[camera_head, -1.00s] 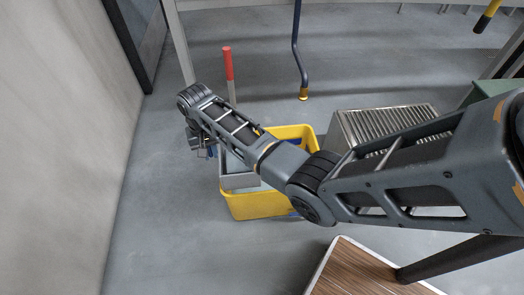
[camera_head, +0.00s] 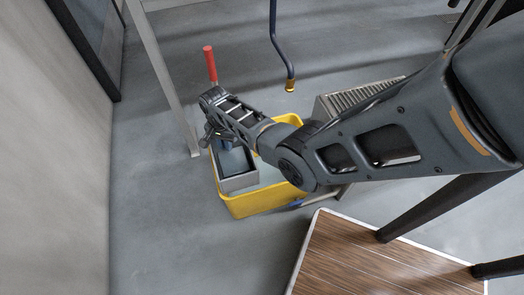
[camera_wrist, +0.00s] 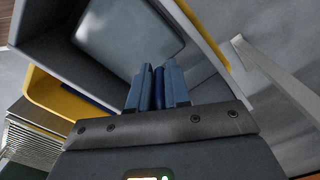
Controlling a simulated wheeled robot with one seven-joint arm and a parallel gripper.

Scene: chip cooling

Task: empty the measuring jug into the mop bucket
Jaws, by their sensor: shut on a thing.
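The yellow mop bucket (camera_head: 250,207) stands on the floor, with a grey box-like part (camera_head: 238,184) in its left side. My gripper (camera_head: 208,135) is above the bucket's far left rim, partly hidden by my arm. In the wrist view my gripper (camera_wrist: 158,88) is shut on a narrow dark blue piece (camera_wrist: 159,84), which looks like the measuring jug's handle. Beyond the fingers is a rounded, pale-edged panel (camera_wrist: 130,35) within the grey box shape; I cannot tell if it is the jug's body. The jug's contents and tilt are not clear.
A grey slatted metal unit (camera_head: 352,97) stands right of the bucket. A wood-topped table (camera_head: 345,255) is nearer, at lower right. A red-topped post (camera_head: 210,65) and a metal upright (camera_head: 165,75) stand behind.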

